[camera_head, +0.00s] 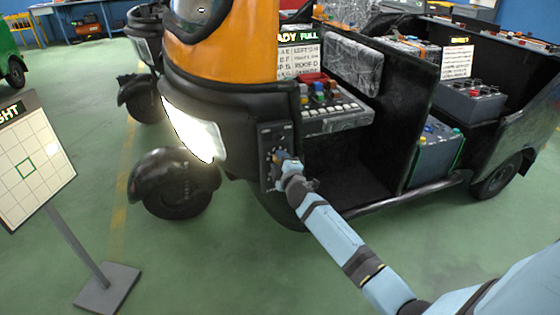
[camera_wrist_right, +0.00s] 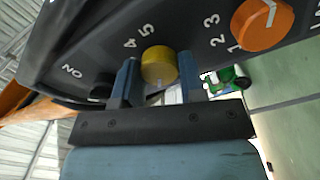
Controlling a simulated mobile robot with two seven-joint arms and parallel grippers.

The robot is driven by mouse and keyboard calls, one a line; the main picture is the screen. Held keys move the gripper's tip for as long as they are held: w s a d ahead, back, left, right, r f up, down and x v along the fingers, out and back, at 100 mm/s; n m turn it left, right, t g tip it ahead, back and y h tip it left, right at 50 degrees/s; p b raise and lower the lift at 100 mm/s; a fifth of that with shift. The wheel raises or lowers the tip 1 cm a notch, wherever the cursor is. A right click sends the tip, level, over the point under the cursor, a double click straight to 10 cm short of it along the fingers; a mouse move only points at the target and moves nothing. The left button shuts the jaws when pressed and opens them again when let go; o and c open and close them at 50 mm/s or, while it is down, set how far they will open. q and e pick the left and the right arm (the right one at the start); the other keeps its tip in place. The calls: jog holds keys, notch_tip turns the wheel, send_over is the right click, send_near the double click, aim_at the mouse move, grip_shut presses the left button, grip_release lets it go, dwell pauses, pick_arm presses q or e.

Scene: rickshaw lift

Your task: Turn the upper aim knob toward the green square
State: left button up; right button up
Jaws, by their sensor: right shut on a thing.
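A black control panel (camera_head: 267,140) is on the rickshaw's front side, beside the lit headlight (camera_head: 196,130). My right gripper (camera_head: 283,160) is at this panel. In the right wrist view, my right gripper (camera_wrist_right: 158,82) has its two fingers on either side of a yellow knob (camera_wrist_right: 159,65) and is shut on it. An orange knob (camera_wrist_right: 262,24) with a white pointer mark is to the right, apart from the fingers. I cannot tell which knob is the upper one. The green square (camera_head: 25,169) is outlined on a white gridded board (camera_head: 50,150) at the left. My left gripper is not in view.
The board stands on a grey post and base (camera_head: 108,287) on the green floor. A front wheel (camera_head: 178,195) is left of the panel. Batteries (camera_head: 470,103) and a keyboard-like console (camera_head: 335,118) sit inside the rickshaw. Open floor lies between board and rickshaw.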

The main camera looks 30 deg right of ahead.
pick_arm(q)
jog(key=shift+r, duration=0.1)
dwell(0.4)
pick_arm(e)
jog(key=o, duration=0.9)
pick_arm(q)
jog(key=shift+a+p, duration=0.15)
jog(key=shift+p, duration=0.55)
pick_arm(e)
jog(key=v, duration=1.3)
jog(key=shift+s+a, duration=0.15)
jog(key=shift+s, duration=0.2)
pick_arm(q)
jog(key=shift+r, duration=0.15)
